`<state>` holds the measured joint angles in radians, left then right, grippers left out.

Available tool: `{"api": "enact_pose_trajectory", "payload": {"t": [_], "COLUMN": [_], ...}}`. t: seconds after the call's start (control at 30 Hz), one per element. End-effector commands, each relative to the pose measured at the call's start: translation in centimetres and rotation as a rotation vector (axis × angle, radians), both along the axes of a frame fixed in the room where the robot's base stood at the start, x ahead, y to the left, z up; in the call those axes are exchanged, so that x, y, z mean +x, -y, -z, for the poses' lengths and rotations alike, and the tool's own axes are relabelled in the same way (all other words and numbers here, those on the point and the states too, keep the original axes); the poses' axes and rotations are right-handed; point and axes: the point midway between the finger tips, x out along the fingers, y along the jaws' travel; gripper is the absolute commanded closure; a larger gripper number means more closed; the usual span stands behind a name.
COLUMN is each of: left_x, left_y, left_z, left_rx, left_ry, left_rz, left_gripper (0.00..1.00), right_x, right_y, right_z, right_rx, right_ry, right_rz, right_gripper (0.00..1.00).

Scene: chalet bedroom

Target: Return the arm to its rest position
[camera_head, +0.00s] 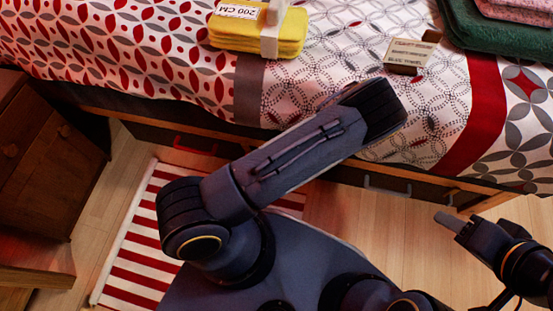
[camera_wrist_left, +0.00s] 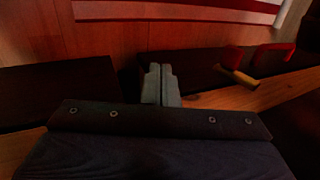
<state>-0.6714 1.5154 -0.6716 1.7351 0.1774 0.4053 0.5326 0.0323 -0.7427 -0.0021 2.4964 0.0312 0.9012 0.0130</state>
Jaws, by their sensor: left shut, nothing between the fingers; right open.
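My left arm (camera_head: 290,165) is bent across the middle of the head view, with its far joint at the bed's edge. Its gripper is hidden there. In the left wrist view my left gripper (camera_wrist_left: 161,85) is shut, its two grey fingers together with nothing between them. It is close to the dark drawer fronts and wooden frame of the bed. My right gripper (camera_head: 455,222) is at the right of the head view, open and empty, in front of the bed over the floor.
A wooden cabinet (camera_head: 40,160) stands left. A striped rug (camera_head: 135,250) lies on the floor. A red handle (camera_wrist_left: 275,55) shows near the left gripper.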

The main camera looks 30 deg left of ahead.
Motion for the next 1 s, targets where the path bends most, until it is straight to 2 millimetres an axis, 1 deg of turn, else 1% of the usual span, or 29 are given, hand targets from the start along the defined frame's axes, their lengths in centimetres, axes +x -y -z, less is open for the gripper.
{"api": "enact_pose_trajectory", "payload": {"t": [0.03, 0.2, 1.0], "left_x": [0.14, 0.3, 0.28], "left_y": [0.54, 1.3, 1.27], "left_z": [-0.24, -0.33, -0.3], "left_rx": [0.0, 0.0, 0.0], "left_ry": [0.001, 0.0, -0.001], "left_rz": [0.001, 0.0, 0.0], "left_gripper": [1.0, 1.0, 1.0], "right_x": [0.0, 0.0, 0.0], "right_y": [0.0, 0.0, 0.0], "right_z": [-0.27, -0.36, -0.34], "right_rx": [0.0, 0.0, 0.0], "right_ry": [0.0, 0.0, 0.0], "right_rz": [0.0, 0.0, 0.0], "right_gripper": [0.53, 0.53, 0.53]}}
